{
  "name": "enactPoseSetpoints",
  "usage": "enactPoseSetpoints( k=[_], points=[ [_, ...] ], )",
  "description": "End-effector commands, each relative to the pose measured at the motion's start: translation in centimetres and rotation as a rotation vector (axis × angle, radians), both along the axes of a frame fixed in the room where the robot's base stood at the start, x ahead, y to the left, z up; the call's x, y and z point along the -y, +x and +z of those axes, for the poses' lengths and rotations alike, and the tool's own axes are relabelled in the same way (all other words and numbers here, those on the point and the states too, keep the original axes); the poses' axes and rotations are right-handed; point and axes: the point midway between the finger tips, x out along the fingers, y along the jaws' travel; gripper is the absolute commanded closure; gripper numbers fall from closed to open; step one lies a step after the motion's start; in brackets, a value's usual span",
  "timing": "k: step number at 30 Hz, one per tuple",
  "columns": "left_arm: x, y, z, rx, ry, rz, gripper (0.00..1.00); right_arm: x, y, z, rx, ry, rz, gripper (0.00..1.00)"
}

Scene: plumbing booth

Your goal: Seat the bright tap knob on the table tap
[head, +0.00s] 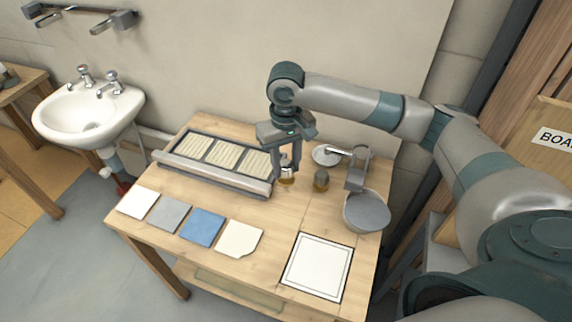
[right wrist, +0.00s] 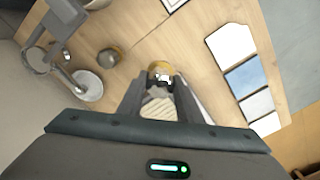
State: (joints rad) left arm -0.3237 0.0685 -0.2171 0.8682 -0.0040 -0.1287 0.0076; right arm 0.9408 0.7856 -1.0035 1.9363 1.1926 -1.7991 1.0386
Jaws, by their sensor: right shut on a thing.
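My right gripper (head: 287,170) points down over the table, right of the slatted tray. It is shut on the bright tap knob (head: 286,181), a small brass-and-chrome piece. In the right wrist view the knob (right wrist: 161,72) shows between the fingertips (right wrist: 159,80). Whether it touches the table I cannot tell. The table tap (head: 358,168) is a grey post with a spout pointing left, to the right of the gripper and apart from the knob. Its top detail is too small to read. My left gripper is not in view.
A duller brownish knob (head: 321,181) stands between gripper and tap. A grey bowl (head: 367,213) is in front of the tap, a round pale disc (head: 326,155) behind its spout. The slatted tray (head: 172,165) is left. Several tiles (head: 203,227) and a white framed square (head: 318,267) lie in front.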

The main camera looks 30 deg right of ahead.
Motion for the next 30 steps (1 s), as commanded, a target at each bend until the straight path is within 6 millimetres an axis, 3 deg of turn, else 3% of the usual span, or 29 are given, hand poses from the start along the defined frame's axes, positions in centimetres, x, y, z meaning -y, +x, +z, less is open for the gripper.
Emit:
enactPoseSetpoints(
  k=[5,10,16,22,30],
  points=[
    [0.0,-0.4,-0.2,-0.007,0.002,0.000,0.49,-0.2,-0.1,0.2,0.001,0.001,0.002,0.93],
    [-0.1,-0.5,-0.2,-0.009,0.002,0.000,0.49,-1.8,-1.4,1.7,0.008,0.009,0.016,0.93],
    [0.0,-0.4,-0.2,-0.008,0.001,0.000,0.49,-4.7,-5.4,4.7,0.010,0.012,0.044,0.93],
    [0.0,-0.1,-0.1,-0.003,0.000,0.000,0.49,-6.0,-8.8,6.5,0.003,0.003,0.059,0.93],
    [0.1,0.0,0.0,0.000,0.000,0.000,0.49,-6.2,-9.3,6.6,0.000,0.000,0.057,0.93]
  ],
)
